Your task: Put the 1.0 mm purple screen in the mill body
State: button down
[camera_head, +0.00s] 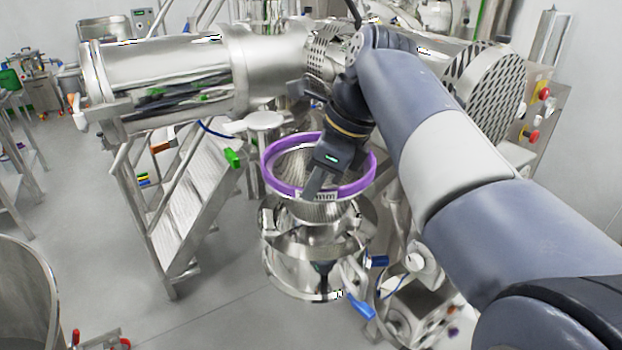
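The purple screen (271,175) is a conical metal mesh with a purple rim and a small label, partly unreadable, on its near side. It is in the middle of the head view, rim up and roughly level. My gripper (314,187) points down at the near part of the rim and appears shut on it, though its far finger is hidden. The mill body (283,248) is the round, open steel housing directly below. The screen's cone appears over its mouth with the purple rim above the housing. I cannot tell whether the cone touches the housing.
A large horizontal steel cylinder (165,75) stands behind. Steel steps (195,210) are left of the mill. A blue-handled lever (360,306) sticks out at the mill's lower front. A steel vessel (25,300) is at lower left. The floor between is clear.

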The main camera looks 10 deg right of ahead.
aim_at(314, 249)
jog(key=shift+f+b, duration=1.3)
jog(key=shift+f, duration=0.1)
jog(key=shift+f+b, duration=2.1)
jog(key=shift+f, duration=1.8)
jog(key=shift+p, duration=0.45)
jog(key=c, duration=1.6)
grip_release()
jog(key=shift+o, duration=0.2)
jog(key=v, duration=1)
jog(key=shift+d+r+p, duration=0.15)
jog(key=shift+r+p, duration=0.15)
jog(key=shift+r, duration=0.05)
